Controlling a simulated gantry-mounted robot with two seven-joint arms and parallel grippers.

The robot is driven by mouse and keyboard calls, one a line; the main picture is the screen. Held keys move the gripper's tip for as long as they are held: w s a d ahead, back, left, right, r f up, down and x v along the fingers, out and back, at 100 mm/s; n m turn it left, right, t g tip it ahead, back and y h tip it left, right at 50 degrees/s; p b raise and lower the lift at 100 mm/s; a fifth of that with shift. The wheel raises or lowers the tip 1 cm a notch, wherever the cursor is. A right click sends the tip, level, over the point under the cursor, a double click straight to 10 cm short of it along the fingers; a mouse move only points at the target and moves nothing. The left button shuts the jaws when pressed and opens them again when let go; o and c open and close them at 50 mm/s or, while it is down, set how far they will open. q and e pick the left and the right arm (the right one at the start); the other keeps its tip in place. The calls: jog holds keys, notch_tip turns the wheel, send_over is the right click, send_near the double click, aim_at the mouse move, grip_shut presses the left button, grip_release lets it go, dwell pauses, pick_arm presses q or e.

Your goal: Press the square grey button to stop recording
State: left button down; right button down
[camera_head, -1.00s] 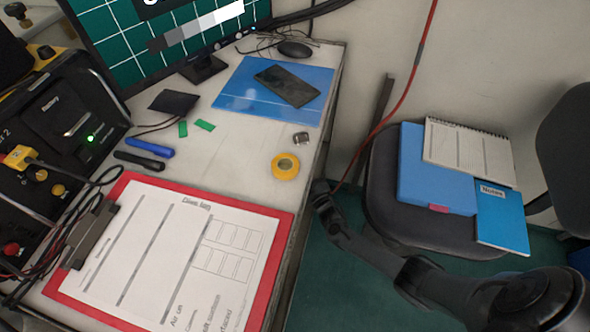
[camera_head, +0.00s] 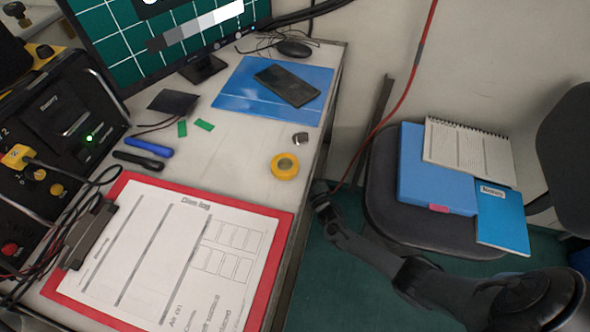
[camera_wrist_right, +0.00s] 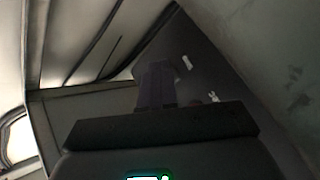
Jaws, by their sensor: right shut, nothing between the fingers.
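The monitor (camera_head: 170,40) stands at the back left of the desk, with a grid and a grey step bar on its screen. Small round and square-looking marks (camera_head: 237,36) sit along its lower bezel, too small for me to tell which is the square grey button. My right gripper (camera_head: 320,188) is beside the desk's right edge, low and well apart from the monitor. It is shut and empty; it also shows dark in the right wrist view (camera_wrist_right: 156,85). My left gripper is not in view.
A black air panel (camera_head: 50,125) with cables is at the left. A red clipboard (camera_head: 275,255), yellow tape roll (camera_head: 285,166), pens, blue folder (camera_head: 235,95) with phone and a mouse (camera_head: 294,48) lie on the desk. A chair (camera_head: 385,215) holds notebooks at right.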

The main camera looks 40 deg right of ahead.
jog(key=shift+s, duration=0.1)
jog(key=shift+s+d, duration=0.25)
jog(key=shift+s+d+p, duration=0.15)
jog(key=shift+s+p, duration=0.1)
jog(key=shift+p, duration=0.05)
jog(key=shift+s+d+r+p, duration=0.1)
jog(key=shift+s+d+p, duration=0.35)
jog(key=shift+s+d, duration=0.3)
jog(key=shift+s+d+p, duration=0.2)
jog(key=shift+s+d, duration=0.15)
jog(key=shift+s, duration=0.3)
jog(key=shift+s+d+p, duration=0.2)
jog(key=shift+s+d, duration=0.15)
jog(key=shift+s, duration=0.3)
